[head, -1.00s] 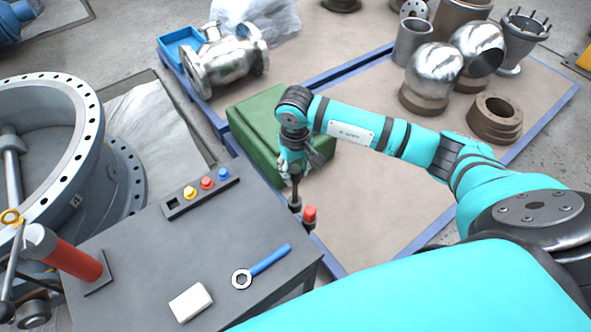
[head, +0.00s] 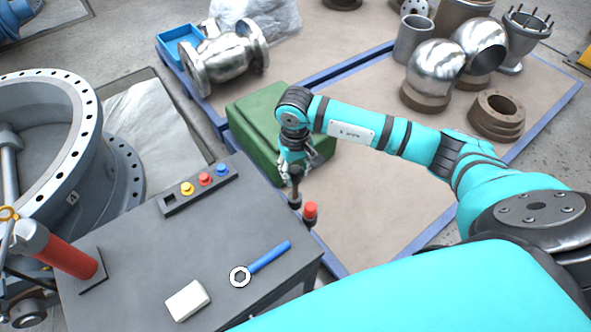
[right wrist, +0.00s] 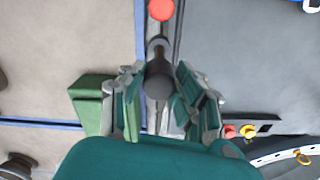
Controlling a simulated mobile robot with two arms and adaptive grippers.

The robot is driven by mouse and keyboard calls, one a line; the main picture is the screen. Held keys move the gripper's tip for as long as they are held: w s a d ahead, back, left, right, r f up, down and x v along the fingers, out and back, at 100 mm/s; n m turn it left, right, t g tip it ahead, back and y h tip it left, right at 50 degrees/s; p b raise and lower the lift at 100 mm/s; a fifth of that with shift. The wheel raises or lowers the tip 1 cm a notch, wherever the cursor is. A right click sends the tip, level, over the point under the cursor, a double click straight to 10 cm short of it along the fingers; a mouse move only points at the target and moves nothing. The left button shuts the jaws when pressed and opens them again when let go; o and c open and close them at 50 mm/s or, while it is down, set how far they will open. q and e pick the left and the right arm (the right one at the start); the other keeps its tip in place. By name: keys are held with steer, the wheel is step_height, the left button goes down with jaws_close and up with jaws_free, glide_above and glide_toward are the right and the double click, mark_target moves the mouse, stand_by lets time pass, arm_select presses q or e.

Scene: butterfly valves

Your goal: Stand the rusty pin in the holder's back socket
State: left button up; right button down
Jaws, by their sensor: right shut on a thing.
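My right gripper (head: 292,172) is shut on a dark, rusty-brown pin (head: 296,188), which points down at the right edge of the grey table. In the right wrist view the pin (right wrist: 158,82) shows as a dark round end between the two fingers. The pin's lower end is at a dark collar (head: 295,203), which looks like the holder's back socket; I cannot tell how deep it sits. A red-topped pin (head: 310,211) stands just in front, and its red top (right wrist: 160,9) shows in the wrist view. My left gripper is not in view.
The grey table (head: 200,250) carries a button box (head: 200,188), a blue-handled wrench (head: 268,257), a white block (head: 187,300) and a red cylinder (head: 72,258). A green case (head: 250,118) stands behind my gripper. The table's middle is clear.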

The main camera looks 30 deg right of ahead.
mark_target(295, 188)
steer(key=shift+f+b, duration=3.1)
steer(key=shift+f, duration=0.1)
steer(key=shift+f+b, duration=0.75)
steer(key=shift+f, duration=0.2)
steer(key=shift+c, duration=1.9)
jaws_free()
